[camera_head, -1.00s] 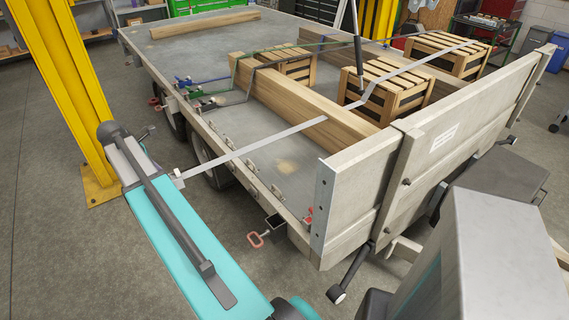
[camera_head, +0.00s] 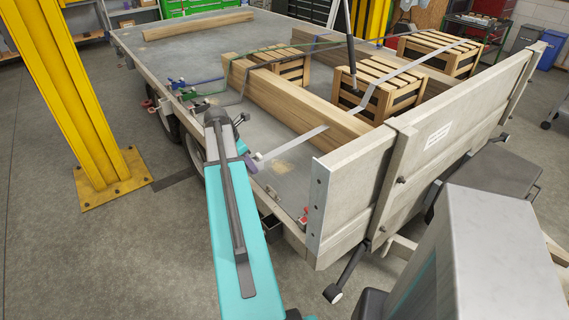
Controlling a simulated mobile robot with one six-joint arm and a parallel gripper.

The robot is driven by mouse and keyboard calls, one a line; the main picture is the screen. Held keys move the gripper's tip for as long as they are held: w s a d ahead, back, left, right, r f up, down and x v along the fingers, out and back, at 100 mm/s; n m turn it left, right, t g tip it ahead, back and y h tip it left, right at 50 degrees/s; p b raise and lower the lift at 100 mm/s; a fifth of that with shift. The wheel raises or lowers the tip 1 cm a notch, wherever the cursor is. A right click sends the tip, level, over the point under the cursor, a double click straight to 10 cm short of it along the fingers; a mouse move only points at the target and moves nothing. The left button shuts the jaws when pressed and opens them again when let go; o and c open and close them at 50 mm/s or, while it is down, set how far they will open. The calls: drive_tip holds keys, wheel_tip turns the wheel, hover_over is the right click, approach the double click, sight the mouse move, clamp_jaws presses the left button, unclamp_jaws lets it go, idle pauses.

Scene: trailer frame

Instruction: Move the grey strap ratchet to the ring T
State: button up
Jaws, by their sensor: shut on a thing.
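The light grey strap (camera_head: 292,142) runs from over the crates and the long timber down to my gripper (camera_head: 249,160) at the trailer's near side. A small grey piece at its end, the strap ratchet (camera_head: 257,157), is at my gripper, which is shut on it. My teal arm hides most of the gripper, so the fingers show poorly. A small red fitting (camera_head: 303,213) sits at the bed edge by the tailgate corner. I cannot tell which ring is T, as no letter is legible.
The trailer bed (camera_head: 195,62) carries timber beams (camera_head: 300,100) and slatted crates (camera_head: 363,83). Blue and green strap fittings (camera_head: 180,85) lie along its near edge. A yellow post (camera_head: 75,105) stands at left. The raised tailgate (camera_head: 350,190) bounds the right. Floor at lower left is clear.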

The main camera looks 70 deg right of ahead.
drive_tip(key=s+d+f, duration=0.1)
drive_tip(key=s+d, duration=0.5)
drive_tip(key=s, duration=0.5)
drive_tip(key=shift+s+f, duration=0.15)
drive_tip(key=shift+s, duration=0.2)
drive_tip(key=shift+f, duration=0.15)
drive_tip(key=shift+f+b, duration=3.5)
drive_tip(key=shift+f, duration=1.1)
drive_tip(key=o, duration=1.4)
drive_tip(key=shift+c, duration=0.2)
